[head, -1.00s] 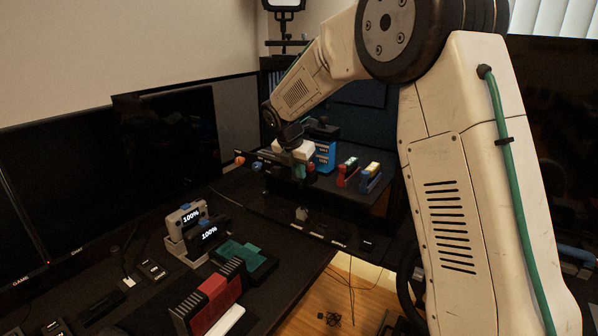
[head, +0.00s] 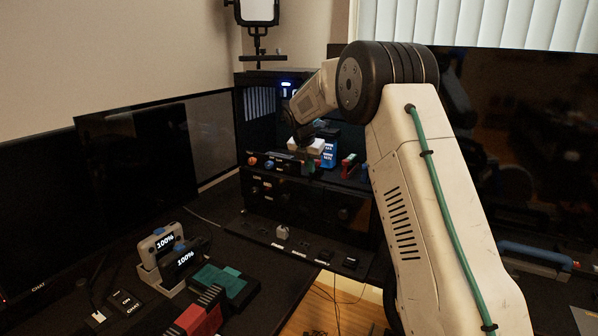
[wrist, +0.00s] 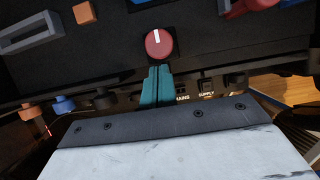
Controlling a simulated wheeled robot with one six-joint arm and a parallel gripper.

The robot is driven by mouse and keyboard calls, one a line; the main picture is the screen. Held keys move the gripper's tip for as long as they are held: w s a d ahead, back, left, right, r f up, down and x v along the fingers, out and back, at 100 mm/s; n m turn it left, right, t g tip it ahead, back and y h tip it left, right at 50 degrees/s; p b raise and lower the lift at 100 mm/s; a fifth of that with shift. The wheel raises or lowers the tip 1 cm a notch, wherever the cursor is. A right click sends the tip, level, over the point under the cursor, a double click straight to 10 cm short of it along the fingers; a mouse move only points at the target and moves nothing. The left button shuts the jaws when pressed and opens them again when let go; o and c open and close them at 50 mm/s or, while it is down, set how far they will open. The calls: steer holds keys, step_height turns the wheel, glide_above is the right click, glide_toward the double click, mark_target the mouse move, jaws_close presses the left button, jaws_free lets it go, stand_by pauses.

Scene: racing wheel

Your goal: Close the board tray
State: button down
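The board tray (head: 285,172) is a dark shelf in the black rack at the back. Its front carries orange and blue knobs, and small items stand on it. In the wrist view the tray's dark surface (wrist: 100,65) fills the top, with a red knob (wrist: 159,44) bearing a white mark. My gripper (head: 308,166) is at the tray's front edge. Its teal fingers (wrist: 157,72) look shut together, with nothing visible between them, and their tips are just below the red knob. I cannot tell whether they touch the tray. The tray's rails and back are hidden.
A blue box (head: 328,152) and a red item (head: 347,166) stand on the tray. Below is a black panel and a ledge with small switches (head: 298,250). Monitors (head: 145,150) stand left.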

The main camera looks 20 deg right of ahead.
steer(key=shift+w+d, duration=0.85)
steer(key=shift+d, duration=0.3)
steer(key=shift+w+d+r, duration=0.1)
steer(key=shift+w+d, duration=0.05)
steer(key=shift+d, duration=0.05)
